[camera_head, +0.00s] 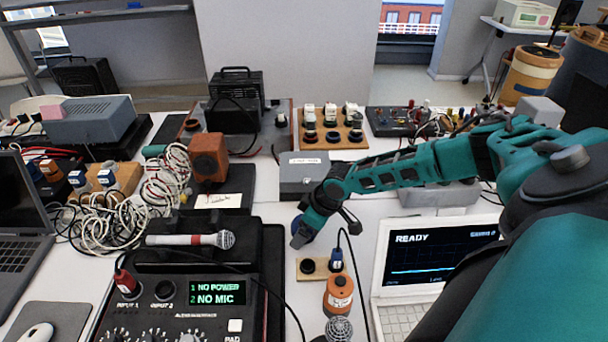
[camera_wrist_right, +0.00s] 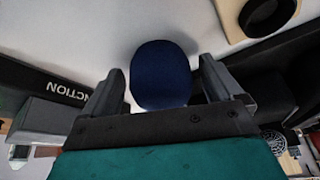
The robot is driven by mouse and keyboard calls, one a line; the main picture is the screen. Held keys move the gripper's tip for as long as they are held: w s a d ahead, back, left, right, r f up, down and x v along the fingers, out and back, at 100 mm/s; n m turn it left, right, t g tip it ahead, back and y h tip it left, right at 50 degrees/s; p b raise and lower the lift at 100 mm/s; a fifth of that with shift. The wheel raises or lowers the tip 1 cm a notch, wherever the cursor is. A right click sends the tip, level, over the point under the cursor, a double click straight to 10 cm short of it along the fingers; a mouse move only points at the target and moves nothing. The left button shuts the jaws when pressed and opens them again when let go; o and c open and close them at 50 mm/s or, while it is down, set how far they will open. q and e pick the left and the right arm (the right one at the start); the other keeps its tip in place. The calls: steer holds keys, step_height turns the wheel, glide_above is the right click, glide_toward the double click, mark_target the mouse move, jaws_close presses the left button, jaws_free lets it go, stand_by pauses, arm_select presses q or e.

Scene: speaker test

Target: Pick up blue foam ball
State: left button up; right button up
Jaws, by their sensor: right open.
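The blue foam ball (camera_wrist_right: 160,75) is dark blue and round in the right wrist view, on a pale surface. It lies between the two fingers of my right gripper (camera_wrist_right: 162,88), with a small gap on each side. The gripper is open and holds nothing. In the head view my right gripper (camera_head: 302,235) points down over the white table, left of the white laptop. The wrist hides much of the space there, so the ball is hard to make out in that view. My left gripper is not in view.
A mixer (camera_head: 190,305) with a microphone (camera_head: 190,240) stands to the left of the gripper. A small wooden block with sockets (camera_head: 307,266) and an orange cylinder (camera_head: 338,296) are in front. A grey box (camera_head: 305,172) is behind, and a white laptop (camera_head: 404,318) is right.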

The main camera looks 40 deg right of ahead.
steer(key=c, duration=1)
